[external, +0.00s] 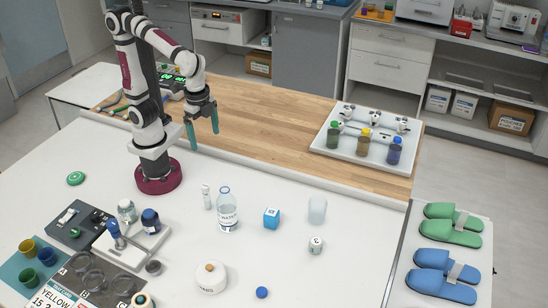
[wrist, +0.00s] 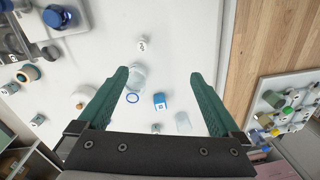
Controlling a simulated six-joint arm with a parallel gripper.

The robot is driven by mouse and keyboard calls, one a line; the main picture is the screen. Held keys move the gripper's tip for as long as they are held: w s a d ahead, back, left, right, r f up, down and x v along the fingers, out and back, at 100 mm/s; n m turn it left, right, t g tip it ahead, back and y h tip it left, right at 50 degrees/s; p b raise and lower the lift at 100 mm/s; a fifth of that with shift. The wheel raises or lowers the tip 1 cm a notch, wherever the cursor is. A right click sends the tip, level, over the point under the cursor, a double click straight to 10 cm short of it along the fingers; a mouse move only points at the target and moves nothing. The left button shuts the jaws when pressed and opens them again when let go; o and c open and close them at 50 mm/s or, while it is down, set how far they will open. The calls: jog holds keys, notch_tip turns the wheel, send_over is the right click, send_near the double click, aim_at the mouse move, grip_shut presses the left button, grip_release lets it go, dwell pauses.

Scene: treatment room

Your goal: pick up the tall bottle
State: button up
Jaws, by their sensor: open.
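The tall bottle looks to be the clear one with a white label reading "WATER" (external: 227,215). It stands upright on the white table, right of my arm's base. In the wrist view the clear bottle (wrist: 137,78) lies between my fingers in the picture, close to the left fingertip, with a blue ring beside it. My gripper (external: 202,133) has green fingers spread apart with nothing between them. It is high above the table, up and left of the bottle in the external view.
Near the bottle are a small white vial (external: 206,197), a blue cube (external: 271,217), a clear cup (external: 317,210), a small white jar (external: 316,245) and a white pot (external: 210,279). A white tray (external: 325,147) of several bottles sits on the wood. Clutter fills the left front.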

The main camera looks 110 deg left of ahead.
jog(key=s+a+f+m, duration=0.1)
jog(key=s+a, duration=0.1)
jog(key=s, duration=0.3)
jog(key=s+a+f+m+y, duration=0.1)
jog(key=s+a+f+m, duration=0.1)
jog(key=s, duration=0.4)
jog(key=shift+s+a+f, duration=0.2)
jog(key=shift+s+a, duration=0.05)
jog(key=shift+a, duration=0.3)
